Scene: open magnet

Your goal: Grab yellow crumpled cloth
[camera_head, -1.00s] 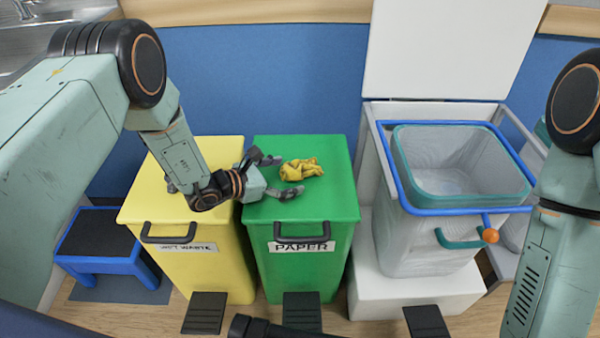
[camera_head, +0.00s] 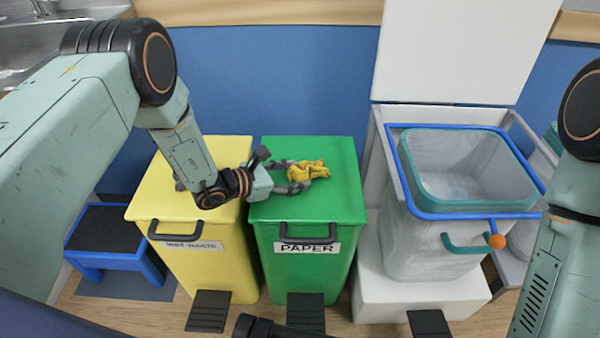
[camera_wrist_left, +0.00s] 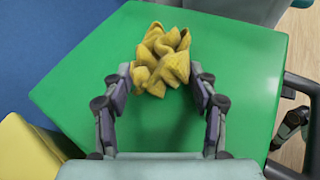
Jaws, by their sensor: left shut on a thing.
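The yellow crumpled cloth (camera_head: 309,170) lies on the green lid of the bin labelled PAPER (camera_head: 344,200). My left gripper (camera_head: 296,175) reaches in from the left, low over that lid, and its fingers are shut on the cloth. In the left wrist view the cloth (camera_wrist_left: 163,60) sits between the two fingertips (camera_wrist_left: 162,78), with most of it beyond them, over the green lid (camera_wrist_left: 250,60).
A yellow bin (camera_head: 163,200) labelled WET WASTE stands to the left of the green one. An open bin with a blue rim (camera_head: 400,170) and a raised white lid (camera_head: 450,50) stands to the right. A blue step stool (camera_head: 85,260) is at the far left.

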